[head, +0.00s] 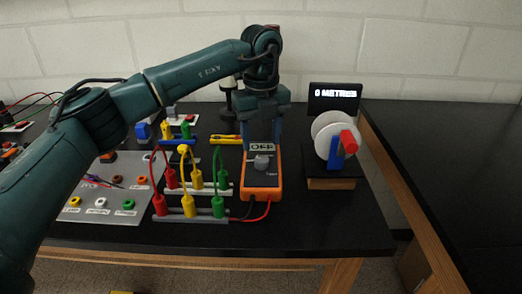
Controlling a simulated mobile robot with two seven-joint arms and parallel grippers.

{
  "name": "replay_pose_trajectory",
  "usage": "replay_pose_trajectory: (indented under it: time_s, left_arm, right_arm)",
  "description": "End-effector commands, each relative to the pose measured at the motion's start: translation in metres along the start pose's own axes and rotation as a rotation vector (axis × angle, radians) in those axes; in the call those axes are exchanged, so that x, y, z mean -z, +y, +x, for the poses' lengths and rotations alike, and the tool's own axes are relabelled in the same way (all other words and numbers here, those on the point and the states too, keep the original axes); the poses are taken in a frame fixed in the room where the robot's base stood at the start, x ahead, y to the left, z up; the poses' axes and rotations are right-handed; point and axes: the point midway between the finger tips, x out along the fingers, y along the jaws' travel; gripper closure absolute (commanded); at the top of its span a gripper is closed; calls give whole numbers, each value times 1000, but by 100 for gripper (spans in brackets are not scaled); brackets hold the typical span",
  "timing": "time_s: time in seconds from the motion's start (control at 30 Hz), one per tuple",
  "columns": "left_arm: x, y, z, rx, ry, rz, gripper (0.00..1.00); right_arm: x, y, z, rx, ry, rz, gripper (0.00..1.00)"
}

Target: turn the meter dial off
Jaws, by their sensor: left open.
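The orange multimeter (276,181) stands on the black bench near the middle of the head view. Its grey round dial (262,162) sits on its dark face, and the screen (262,147) above the dial reads "OFF". My left gripper (262,128) is open, in front of or just above the meter's top end in the picture. It appears apart from the dial, and I see nothing held in it. The exact gap to the meter cannot be told. My right gripper is out of view.
Red, yellow and green plugs with cables (196,180) stand left of the meter, by a grey socket panel (90,217). A white wheel with a red handle (349,141) and a "0 METRES" display (334,98) stand at right.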

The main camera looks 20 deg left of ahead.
Motion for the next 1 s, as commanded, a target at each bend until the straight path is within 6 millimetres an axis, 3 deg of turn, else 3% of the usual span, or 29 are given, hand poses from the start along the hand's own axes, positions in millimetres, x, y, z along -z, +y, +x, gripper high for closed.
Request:
replay_pose_trajectory:
  time_s: [0.2,0.4,1.0]
  left_arm:
    - [0,0,-50,2,-2,-1,48]
    - [0,0,-77,1,0,0,48]
    - [0,0,-84,-1,0,0,48]
  right_arm:
    - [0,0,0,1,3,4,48]
    - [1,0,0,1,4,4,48]
    - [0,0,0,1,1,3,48]
